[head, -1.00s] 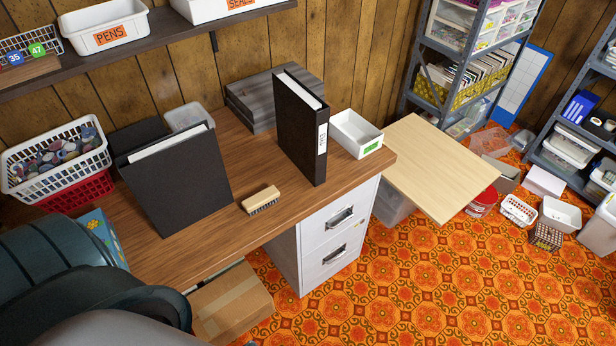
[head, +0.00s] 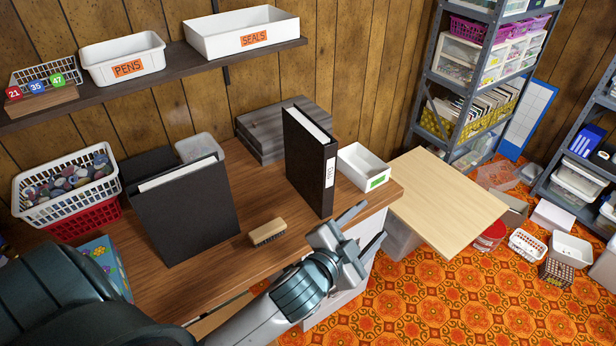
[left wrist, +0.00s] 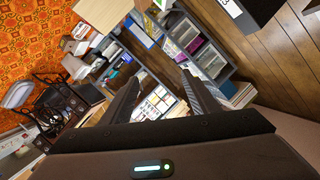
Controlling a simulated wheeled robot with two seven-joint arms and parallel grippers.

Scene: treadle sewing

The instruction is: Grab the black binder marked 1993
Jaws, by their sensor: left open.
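A black binder (head: 311,165) stands upright near the right end of the wooden desk, with a white label on its spine that is too small to read surely. Its label corner, ending in what looks like a 3, shows at the top of the left wrist view (left wrist: 250,18). A second black binder (head: 185,212) stands to its left, its broad cover facing me. My left gripper (head: 364,230) is open and empty, in front of and right of the labelled binder, beside the desk's front edge and apart from the binder. My right gripper is not in view.
A brush (head: 267,232) lies on the desk (head: 200,285) between the binders. A white bin (head: 363,167) stands right of the labelled binder. A pale board (head: 445,200) lies right of the desk.

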